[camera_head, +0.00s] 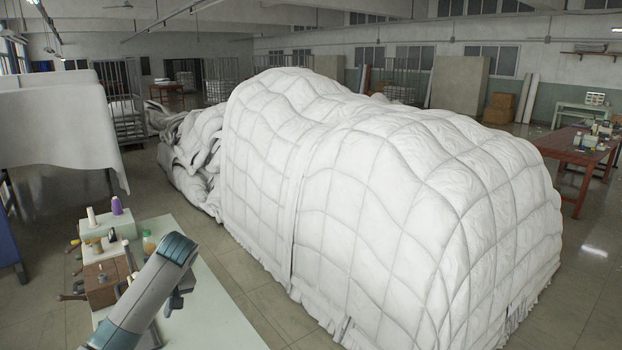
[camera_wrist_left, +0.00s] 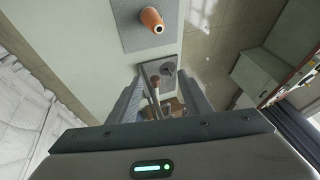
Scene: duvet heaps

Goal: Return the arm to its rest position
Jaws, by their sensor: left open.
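My left arm reaches in from the lower left of the head view, over a pale worktable (camera_head: 212,312). The left gripper (camera_head: 176,300) is partly hidden behind the arm there. In the left wrist view the left gripper (camera_wrist_left: 160,100) has its two fingers apart, pointing down towards the table. A grey pad (camera_wrist_left: 135,40) with a brown, hollow-topped piece (camera_wrist_left: 152,20) on it lies beyond the fingers. Part of a second grey pad (camera_wrist_left: 150,68) shows between the fingers; thin objects near it are too small to name. My right gripper is not in view.
A huge white quilted duvet heap (camera_head: 380,200) fills the middle and right. Thread cones (camera_head: 117,206), a brown block (camera_head: 105,270) and small bottles crowd the worktable's left side. A red-brown table (camera_head: 575,150) stands far right. Floor (camera_head: 255,280) is bare between worktable and heap.

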